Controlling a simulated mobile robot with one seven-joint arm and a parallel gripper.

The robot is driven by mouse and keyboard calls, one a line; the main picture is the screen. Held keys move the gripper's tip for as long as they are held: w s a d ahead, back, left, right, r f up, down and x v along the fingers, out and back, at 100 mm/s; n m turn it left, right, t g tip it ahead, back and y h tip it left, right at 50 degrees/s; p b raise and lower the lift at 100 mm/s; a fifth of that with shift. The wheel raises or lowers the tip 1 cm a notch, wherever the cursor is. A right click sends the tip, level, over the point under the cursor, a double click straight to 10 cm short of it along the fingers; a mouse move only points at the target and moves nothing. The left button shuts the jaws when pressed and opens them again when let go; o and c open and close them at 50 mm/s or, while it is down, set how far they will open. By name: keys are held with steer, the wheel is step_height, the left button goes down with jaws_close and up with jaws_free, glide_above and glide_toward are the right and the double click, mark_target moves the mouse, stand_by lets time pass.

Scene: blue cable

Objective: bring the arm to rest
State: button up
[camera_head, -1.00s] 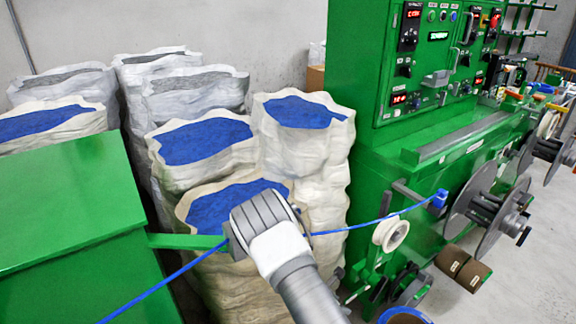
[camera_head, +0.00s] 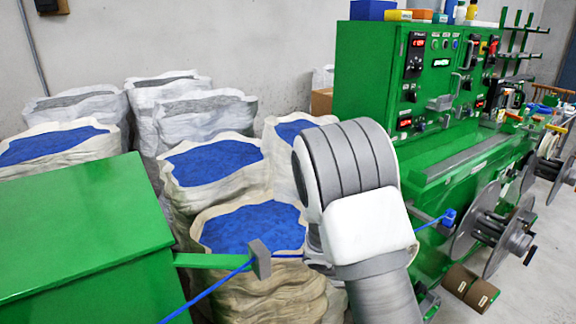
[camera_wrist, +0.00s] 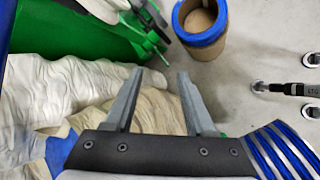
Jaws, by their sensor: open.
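My arm reaches up from the bottom right of the head view, its grey and white wrist links large in front of the sacks. The fingers of my gripper are hidden there. In the wrist view my gripper (camera_wrist: 158,78) has its two grey fingers apart, with nothing between them. The blue cable (camera_head: 208,291) runs from the lower left through a grey guide block on a green bar (camera_head: 210,260). It passes behind my arm and shows again at the right (camera_head: 430,223), near a blue fitting.
A green machine (camera_head: 365,80) with a control panel and reels (camera_head: 475,225) stands at the right. Open sacks of blue granules (camera_head: 255,225) stand behind my arm. A green cabinet (camera_head: 80,230) is at the left. The wrist view shows a blue-rimmed cardboard spool (camera_wrist: 200,40) on grey floor.

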steer(key=s+d+r+m+y+p, duration=0.1)
steer(key=s+r+m, duration=0.35)
steer(key=r, duration=0.45)
steer(key=s+d+r+m+y, duration=0.1)
steer(key=s+r+m, duration=0.4)
steer(key=r, duration=0.5)
steer(key=s+a+r+m+y, duration=0.2)
steer(key=s+r, duration=0.3)
steer(key=s, duration=0.3)
steer(key=s+a+r+m+t+y+p, duration=0.1)
steer(key=s+a+r+m+y, duration=0.1)
steer(key=s+r, duration=0.3)
steer(key=shift+s+a+m, duration=0.8)
steer(key=shift+s+m, duration=0.05)
steer(key=shift+s, duration=1.25)
